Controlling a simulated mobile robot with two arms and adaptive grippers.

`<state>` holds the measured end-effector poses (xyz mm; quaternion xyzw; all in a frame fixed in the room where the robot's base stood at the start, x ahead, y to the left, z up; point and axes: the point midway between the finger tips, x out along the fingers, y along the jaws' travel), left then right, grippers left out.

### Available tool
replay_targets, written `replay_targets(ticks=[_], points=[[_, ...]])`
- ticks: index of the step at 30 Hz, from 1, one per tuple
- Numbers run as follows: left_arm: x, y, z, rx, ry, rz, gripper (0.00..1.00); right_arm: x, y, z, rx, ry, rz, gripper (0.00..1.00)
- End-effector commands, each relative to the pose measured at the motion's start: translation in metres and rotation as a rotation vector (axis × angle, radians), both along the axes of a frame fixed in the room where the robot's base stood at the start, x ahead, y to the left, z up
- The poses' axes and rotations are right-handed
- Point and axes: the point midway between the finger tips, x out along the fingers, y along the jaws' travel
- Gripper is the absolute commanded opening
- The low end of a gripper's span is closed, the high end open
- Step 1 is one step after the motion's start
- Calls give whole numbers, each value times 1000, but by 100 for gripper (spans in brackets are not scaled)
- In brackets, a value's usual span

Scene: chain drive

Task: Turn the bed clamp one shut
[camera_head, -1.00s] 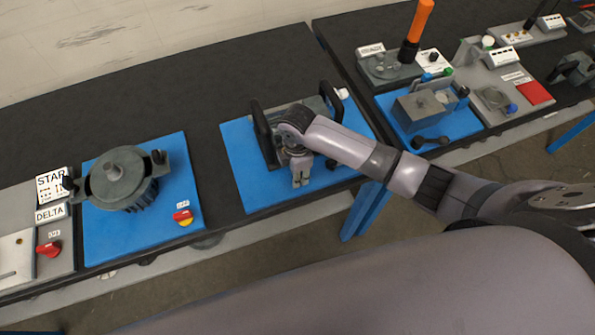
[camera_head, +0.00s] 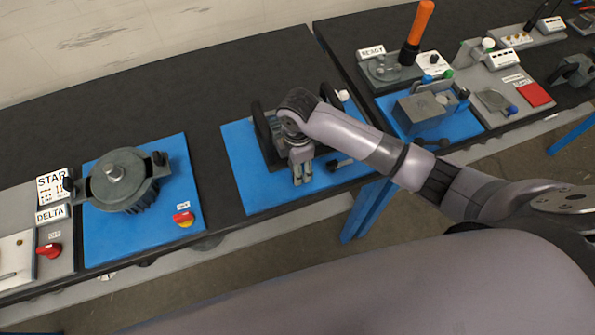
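My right gripper (camera_head: 302,173) hangs over the middle blue plate (camera_head: 247,185), pointing down in front of the grey fixture. Its two fingers show close together with nothing seen between them. A small lever with a dark handle (camera_head: 341,163) lies on the plate just right of the fingers, apart from them. It may be bed clamp one, but no label shows this. Much of the grey fixture with two upright black handles (camera_head: 262,130) is hidden behind my gripper and wrist. My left gripper is not in view.
At the right are a grey block (camera_head: 420,112), another dark-handled lever (camera_head: 432,142) and an upright orange handle (camera_head: 420,22). The dark bench behind the middle plate is clear.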

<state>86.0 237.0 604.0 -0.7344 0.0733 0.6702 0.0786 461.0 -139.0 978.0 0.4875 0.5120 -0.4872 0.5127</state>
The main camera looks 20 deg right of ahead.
Motion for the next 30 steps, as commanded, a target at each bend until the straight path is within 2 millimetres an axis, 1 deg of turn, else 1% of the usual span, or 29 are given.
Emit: replay_targets(ticks=[1, 6, 9, 12, 16, 30], points=[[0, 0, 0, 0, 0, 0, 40, 1, 0, 12, 1, -4, 1, 48], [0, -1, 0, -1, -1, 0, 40, 1, 0, 46, 2, -5, 1, 48], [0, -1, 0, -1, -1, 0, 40, 1, 0, 60, 1, -2, 0, 48], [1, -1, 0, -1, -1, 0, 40, 1, 0, 68, 1, -2, 0, 48], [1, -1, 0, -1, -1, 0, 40, 0, 0, 72, 0, 0, 0, 48], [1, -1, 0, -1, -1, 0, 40, 0, 0, 72, 1, 0, 0, 48]])
